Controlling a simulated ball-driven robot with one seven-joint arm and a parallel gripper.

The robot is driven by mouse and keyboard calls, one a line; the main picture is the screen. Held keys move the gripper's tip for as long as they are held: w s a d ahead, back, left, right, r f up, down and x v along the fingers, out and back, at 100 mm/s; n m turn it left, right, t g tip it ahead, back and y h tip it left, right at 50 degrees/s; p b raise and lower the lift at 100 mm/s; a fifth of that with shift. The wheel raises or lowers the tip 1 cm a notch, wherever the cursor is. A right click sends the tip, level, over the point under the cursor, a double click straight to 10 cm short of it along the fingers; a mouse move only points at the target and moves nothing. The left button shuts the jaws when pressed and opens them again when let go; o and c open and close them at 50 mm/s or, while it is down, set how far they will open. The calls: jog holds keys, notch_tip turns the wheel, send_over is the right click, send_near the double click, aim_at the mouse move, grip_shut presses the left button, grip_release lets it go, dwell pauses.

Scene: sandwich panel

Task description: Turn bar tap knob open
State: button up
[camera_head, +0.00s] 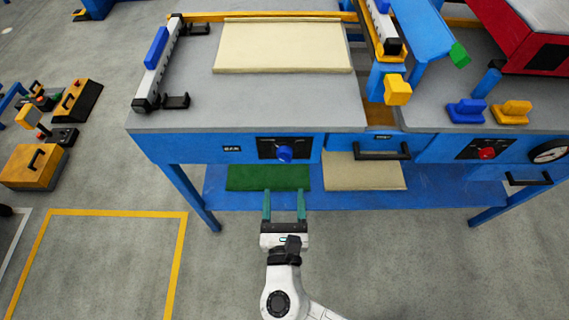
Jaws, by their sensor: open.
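The bar tap knob is the round blue knob (284,153) on a black plate (268,148) with white markings. It sits on the blue front of the workbench, right of a small label that seems to read BAR (232,149). My gripper (284,207) is open and empty, with its two teal fingers pointing toward the bench. In the picture it is below the blue knob and apart from it. The knob's exact turn angle is too small to tell.
A red knob (487,153) and a round gauge (548,152) are further right on the front. A black drawer handle (382,152) sticks out between the knobs. Below, a lower shelf (215,193) holds green and cream panels. Open floor lies at the lower left.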

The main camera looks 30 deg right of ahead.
aim_at(284, 161)
jog(key=x, duration=1)
jog(key=shift+d, duration=0.1)
jog(key=c, duration=1)
